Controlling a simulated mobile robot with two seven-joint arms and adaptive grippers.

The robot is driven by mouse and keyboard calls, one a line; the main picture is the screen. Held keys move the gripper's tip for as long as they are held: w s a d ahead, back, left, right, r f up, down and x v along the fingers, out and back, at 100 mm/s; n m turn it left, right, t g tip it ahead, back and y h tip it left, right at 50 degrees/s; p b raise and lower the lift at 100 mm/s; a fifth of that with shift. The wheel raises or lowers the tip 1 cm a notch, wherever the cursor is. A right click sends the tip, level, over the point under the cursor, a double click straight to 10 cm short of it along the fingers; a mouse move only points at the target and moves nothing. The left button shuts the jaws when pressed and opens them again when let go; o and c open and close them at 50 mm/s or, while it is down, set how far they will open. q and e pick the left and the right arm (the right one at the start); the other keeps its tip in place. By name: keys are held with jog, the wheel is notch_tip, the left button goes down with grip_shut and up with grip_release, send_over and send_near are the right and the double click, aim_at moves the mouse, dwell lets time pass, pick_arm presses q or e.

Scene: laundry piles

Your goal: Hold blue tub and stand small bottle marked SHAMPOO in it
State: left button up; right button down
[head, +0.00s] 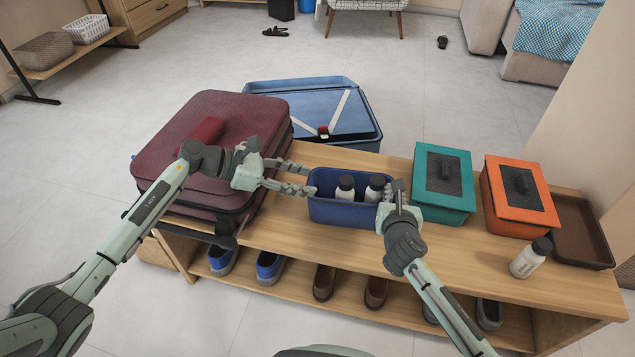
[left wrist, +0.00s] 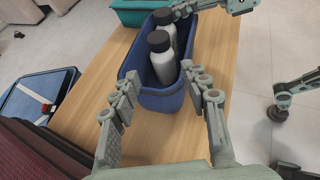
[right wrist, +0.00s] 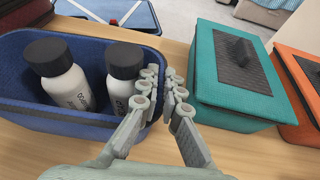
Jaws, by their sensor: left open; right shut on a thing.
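The blue tub (head: 345,212) stands on the wooden bench. Two white bottles with black caps, a left one (head: 345,190) and a right one (head: 375,190), stand upright in it; I cannot read their labels surely. A third such bottle (head: 526,260) stands on the bench at right, its label too small to read. My right gripper (head: 394,186) is shut on the tub's right end wall, one finger inside beside the right bottle (right wrist: 122,80). My left gripper (head: 308,181) is open and empty at the tub's left end, which lies ahead of its spread fingers (left wrist: 163,98).
A teal lidded box (head: 430,205), an orange lidded box (head: 545,215) and a brown tray (head: 590,250) stand right of the tub. A maroon suitcase (head: 230,120) lies at left, with an open blue suitcase (head: 260,100) behind. Shoes (head: 270,265) sit on the lower shelf.

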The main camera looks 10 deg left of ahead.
dwell(0.3)
jog(key=c, duration=1.6)
grip_release()
jog(key=shift+s+a, duration=0.1)
jog(key=shift+c, duration=0.2)
jog(key=shift+f, duration=0.1)
